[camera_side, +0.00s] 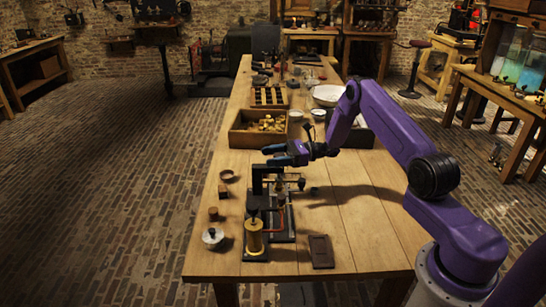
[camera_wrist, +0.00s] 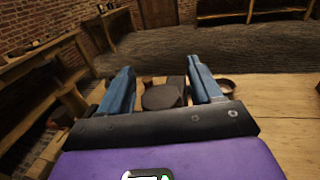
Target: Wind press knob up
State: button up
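The press (camera_side: 262,205) stands on the near part of the wooden table, with a black upright frame, a brass cylinder (camera_side: 254,236) and a dark base. My gripper (camera_side: 272,155) is above the top of the press, with its blue fingers pointing left. In the wrist view my gripper (camera_wrist: 160,82) is open, its two blue fingers spread wide. A dark round knob (camera_wrist: 162,97) shows between the fingers, with a gap to each side. I cannot tell whether the knob is level with the fingertips or below them. In the side view the gripper and arm hide the knob.
A wooden box of brass parts (camera_side: 258,128) stands behind the press. The table's right front is mostly clear.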

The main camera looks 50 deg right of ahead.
jog(key=v, duration=1.7)
jog(key=shift+d, duration=0.25)
jog(key=shift+a, duration=0.1)
